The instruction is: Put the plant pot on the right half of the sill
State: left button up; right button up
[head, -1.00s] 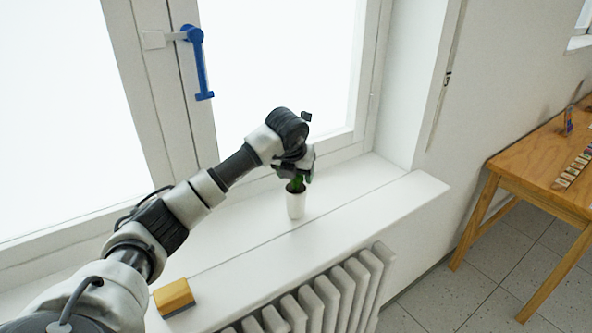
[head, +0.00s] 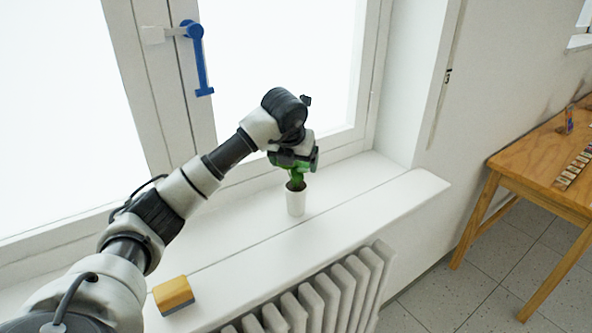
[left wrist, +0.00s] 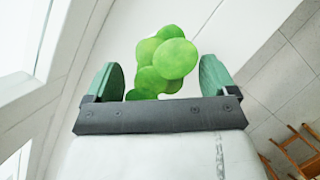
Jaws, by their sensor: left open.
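The plant pot (head: 295,202) is a small white pot with a green plant (head: 296,180). It stands upright on the right half of the white sill (head: 360,207). My left gripper (head: 296,168) is open just above the plant. In the left wrist view, the round green leaves (left wrist: 165,60) show between the two green fingers of my left gripper (left wrist: 160,80), with room on either side. The pot is hidden there. My right gripper is not in view.
A yellow sponge-like block (head: 173,295) lies on the sill's left part. A radiator (head: 325,300) is below the sill. The window has a blue handle (head: 199,60). A wooden table (head: 540,165) stands at the right. The sill's right end is clear.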

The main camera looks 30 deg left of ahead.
pick_arm(q)
jog(key=v, duration=0.8)
jog(key=shift+b, duration=0.45)
